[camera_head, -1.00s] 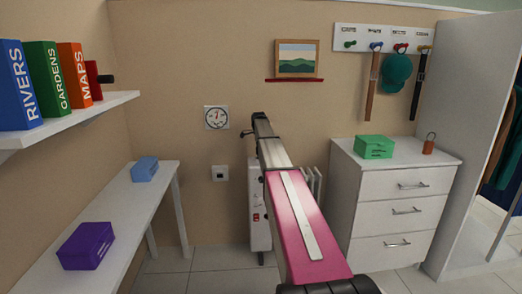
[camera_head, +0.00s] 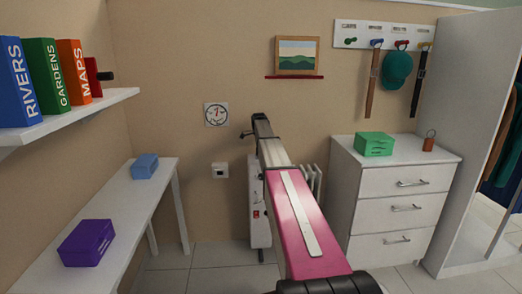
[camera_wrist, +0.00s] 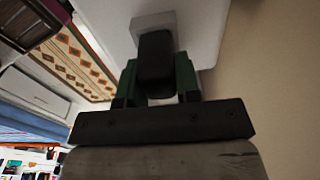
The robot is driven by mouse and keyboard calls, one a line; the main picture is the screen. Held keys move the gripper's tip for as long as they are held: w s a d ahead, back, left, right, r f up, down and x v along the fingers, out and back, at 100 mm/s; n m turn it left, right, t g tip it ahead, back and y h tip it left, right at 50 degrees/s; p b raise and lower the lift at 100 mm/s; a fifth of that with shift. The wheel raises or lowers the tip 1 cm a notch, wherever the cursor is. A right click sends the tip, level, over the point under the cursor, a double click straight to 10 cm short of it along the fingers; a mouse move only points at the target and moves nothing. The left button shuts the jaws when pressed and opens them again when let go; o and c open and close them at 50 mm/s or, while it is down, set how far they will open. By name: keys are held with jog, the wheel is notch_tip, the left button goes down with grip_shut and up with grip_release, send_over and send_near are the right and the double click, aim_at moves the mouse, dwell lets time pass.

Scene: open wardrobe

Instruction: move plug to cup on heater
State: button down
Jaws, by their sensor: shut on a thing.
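My gripper (camera_wrist: 156,72) has green fingers in the wrist view and is shut on the black plug (camera_wrist: 155,50). Just beyond the plug is a pale grey block (camera_wrist: 153,20) on a white panel (camera_wrist: 205,25); it looks like the cup on the heater. I cannot tell whether the plug touches it or is inside it. In the head view, the white heater (camera_head: 258,228) stands against the wall, partly hidden behind my arm. My gripper is at the arm's far end, above the heater; its fingers are hard to make out there.
A white bench (camera_head: 120,205) with blue and purple boxes stands at left. A drawer unit (camera_head: 400,185) stands right of the heater. A patterned rug (camera_wrist: 75,60) shows in the wrist view.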

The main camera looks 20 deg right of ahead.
jog(key=shift+f, duration=0.15)
jog(key=c, duration=0.7)
grip_release()
jog(key=shift+c, duration=0.2)
jog(key=r, duration=1)
jog(key=shift+w+a+r, duration=0.1)
jog(key=shift+a+r, duration=0.25)
jog(key=shift+r, duration=0.05)
